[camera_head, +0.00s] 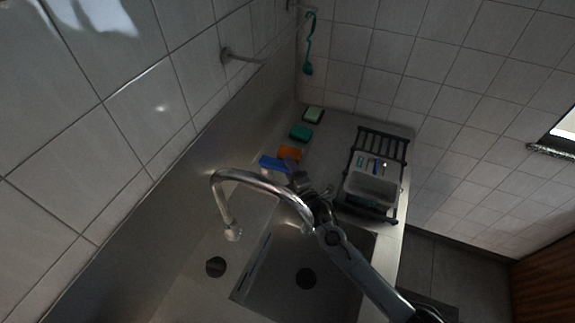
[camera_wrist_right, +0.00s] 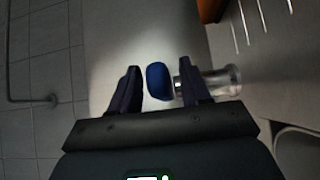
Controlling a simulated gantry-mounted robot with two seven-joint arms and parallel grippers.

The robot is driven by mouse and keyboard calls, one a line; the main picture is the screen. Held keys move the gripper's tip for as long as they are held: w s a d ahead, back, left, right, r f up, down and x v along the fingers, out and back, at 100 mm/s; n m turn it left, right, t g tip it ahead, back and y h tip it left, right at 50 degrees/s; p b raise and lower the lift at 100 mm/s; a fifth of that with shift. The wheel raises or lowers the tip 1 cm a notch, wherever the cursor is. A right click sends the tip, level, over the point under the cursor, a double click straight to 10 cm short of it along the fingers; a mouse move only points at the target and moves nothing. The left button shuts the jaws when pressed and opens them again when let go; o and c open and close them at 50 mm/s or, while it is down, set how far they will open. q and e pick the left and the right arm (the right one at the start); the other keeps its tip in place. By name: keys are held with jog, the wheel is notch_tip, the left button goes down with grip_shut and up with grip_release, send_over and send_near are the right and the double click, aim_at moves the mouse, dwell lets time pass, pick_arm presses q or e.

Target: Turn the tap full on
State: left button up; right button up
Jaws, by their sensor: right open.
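The chrome tap has a tall curved spout (camera_head: 252,180) arching over the sink, its nozzle (camera_head: 233,232) hanging at the left. In the right wrist view, a rounded blue knob (camera_wrist_right: 159,82) sits between the two fingers of my right gripper (camera_wrist_right: 161,88), with a chrome cylindrical part (camera_wrist_right: 222,80) just right of it, partly behind the right finger. The fingers are apart, and I see a gap at the left of the knob. My left gripper is not in view.
The sink basin (camera_head: 340,262) lies below my right arm. A blue block (camera_head: 274,164), an orange block (camera_head: 290,153) and green ones (camera_head: 301,132) line the counter by the wall. A black rack (camera_head: 386,146) with a clear tray (camera_head: 371,187) stands at right.

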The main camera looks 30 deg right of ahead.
jog(key=shift+w, duration=1.05)
jog(key=shift+c, duration=0.3)
grip_shut()
